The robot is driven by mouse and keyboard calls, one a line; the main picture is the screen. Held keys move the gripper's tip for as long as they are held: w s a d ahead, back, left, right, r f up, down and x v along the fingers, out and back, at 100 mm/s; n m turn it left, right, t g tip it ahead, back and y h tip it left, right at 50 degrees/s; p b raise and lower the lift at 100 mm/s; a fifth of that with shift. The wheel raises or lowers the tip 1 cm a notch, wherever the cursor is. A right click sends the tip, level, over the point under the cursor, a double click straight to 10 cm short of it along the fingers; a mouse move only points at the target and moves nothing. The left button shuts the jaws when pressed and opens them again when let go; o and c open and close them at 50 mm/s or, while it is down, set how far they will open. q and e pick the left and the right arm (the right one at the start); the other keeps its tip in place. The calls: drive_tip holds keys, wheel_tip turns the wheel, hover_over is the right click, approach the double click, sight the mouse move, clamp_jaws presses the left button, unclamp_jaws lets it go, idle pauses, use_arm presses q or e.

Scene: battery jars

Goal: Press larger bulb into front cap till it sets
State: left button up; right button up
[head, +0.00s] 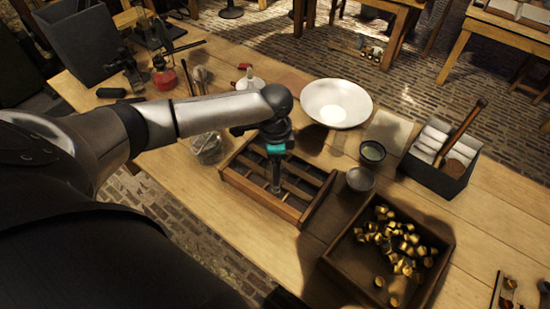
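My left arm reaches in from the left, and its gripper (275,186) points down over a slatted wooden rack (243,189). The fingers are small and dark, and I cannot tell whether they are open or shut or hold anything. I cannot make out the larger bulb; it may be hidden by the gripper or the rack's slats. I cannot pick out the front cap either. Several small brass-coloured pieces (403,240), which look like caps, lie loose in a wooden tray (338,262) right of the rack. My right gripper does not show.
A white bowl (336,103) stands behind the rack. Two small bowls, one greenish (372,151) and one grey (360,179), sit to its right. A dark box (436,176) holds white rolls and a wooden-handled tool. A glass jar (207,149) stands left of the rack.

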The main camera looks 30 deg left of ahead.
use_arm(q)
drive_tip(key=shift+f+p, duration=0.25)
drive_tip(key=shift+p, duration=0.05)
idle(0.5)
drive_tip(key=shift+f, duration=0.25)
idle(0.9)
drive_tip(key=shift+s+f+p, duration=0.15)
drive_tip(key=shift+s+p, duration=0.05)
drive_tip(key=shift+p, duration=0.15)
idle(2.6)
drive_tip(key=o, duration=1.6)
drive_tip(key=shift+w, duration=0.1)
drive_tip(key=shift+c, duration=0.2)
wheel_tip(320, 180, up, 15)
drive_tip(key=p, duration=0.1)
drive_tip(key=shift+r, duration=0.2)
